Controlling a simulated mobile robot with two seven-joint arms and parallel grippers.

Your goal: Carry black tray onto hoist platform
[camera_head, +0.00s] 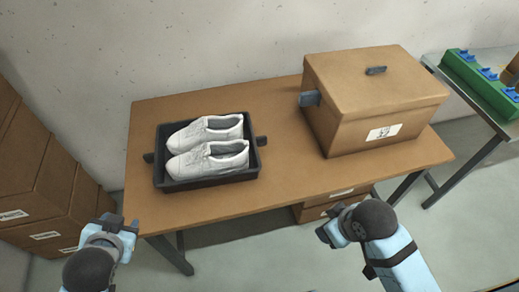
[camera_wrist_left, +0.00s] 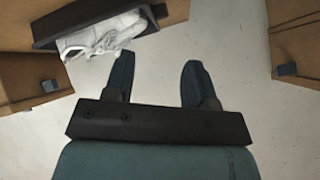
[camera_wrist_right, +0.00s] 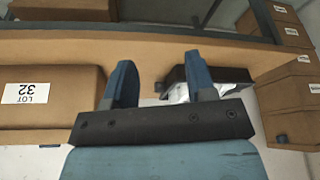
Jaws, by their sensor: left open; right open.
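The black tray (camera_head: 210,184) sits on the left part of a brown table, with a handle at each side. A pair of white shoes (camera_head: 207,146) lies in it. My left gripper (camera_head: 112,222) is open and empty, in front of the table's left end, apart from the tray. In the left wrist view its fingers (camera_wrist_left: 160,75) are spread, with the tray (camera_wrist_left: 95,22) beyond them. My right gripper (camera_head: 325,235) is open and empty before the table's front edge. The right wrist view shows its spread fingers (camera_wrist_right: 160,80) and part of the tray (camera_wrist_right: 226,76). I cannot make out a hoist platform.
A large brown lidded box (camera_head: 350,115) stands on the table's (camera_head: 285,190) right side. Stacked brown boxes (camera_head: 45,190) stand at the left. A second table at the right holds a green rack (camera_head: 480,82). The tabletop between tray and box is clear.

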